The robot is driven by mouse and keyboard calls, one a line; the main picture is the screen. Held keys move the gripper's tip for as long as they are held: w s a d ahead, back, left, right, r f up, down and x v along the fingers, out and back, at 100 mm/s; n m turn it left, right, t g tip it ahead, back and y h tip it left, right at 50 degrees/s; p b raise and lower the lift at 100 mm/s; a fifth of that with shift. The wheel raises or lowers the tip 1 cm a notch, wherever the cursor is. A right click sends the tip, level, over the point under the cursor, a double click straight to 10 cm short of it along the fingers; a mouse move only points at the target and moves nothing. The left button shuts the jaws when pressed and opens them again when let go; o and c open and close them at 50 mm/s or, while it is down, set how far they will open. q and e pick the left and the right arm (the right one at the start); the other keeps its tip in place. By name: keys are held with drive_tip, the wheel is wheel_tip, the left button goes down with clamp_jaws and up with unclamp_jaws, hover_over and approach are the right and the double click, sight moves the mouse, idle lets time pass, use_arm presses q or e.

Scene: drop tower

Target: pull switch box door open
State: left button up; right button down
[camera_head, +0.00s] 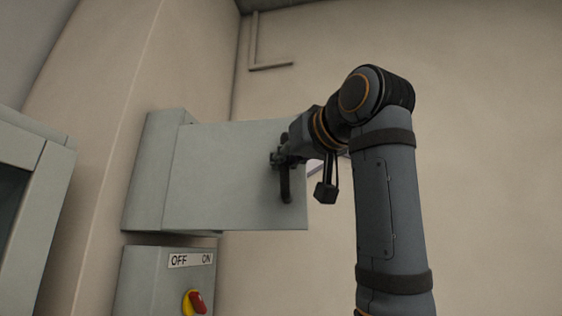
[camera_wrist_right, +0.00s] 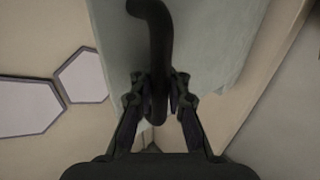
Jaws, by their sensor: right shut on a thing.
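The switch box (camera_head: 148,175) is a grey box on the wall at the left in the head view. Its flat grey door (camera_head: 220,175) reaches far to the right, past the width of the box below, and appears swung out from the box. A black bar handle (camera_head: 286,190) is near the door's right edge. My right gripper (camera_head: 279,160) is shut on the handle near its upper part. In the right wrist view, the fingers (camera_wrist_right: 160,85) close around the curved handle (camera_wrist_right: 158,35), with the pale door (camera_wrist_right: 205,45) behind. The box's inside is hidden. My left gripper is out of view.
Below is a lower grey box (camera_head: 145,280) with an OFF/ON label (camera_head: 190,260) and a red and yellow knob (camera_head: 195,302). A grey cabinet (camera_head: 50,160) stands at the far left. White hexagonal panels (camera_wrist_right: 25,105) show in the wrist view.

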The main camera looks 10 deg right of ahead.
drive_tip(key=c, duration=1.7)
unclamp_jaws()
drive_tip(key=shift+d, duration=0.1)
drive_tip(key=o, duration=0.4)
drive_tip(key=shift+s+d, duration=0.1)
drive_tip(key=shift+d, duration=0.2)
drive_tip(key=shift+a, duration=0.1)
drive_tip(key=shift+s, duration=0.15)
drive_tip(key=v, duration=0.7)
drive_tip(key=shift+s, duration=0.1)
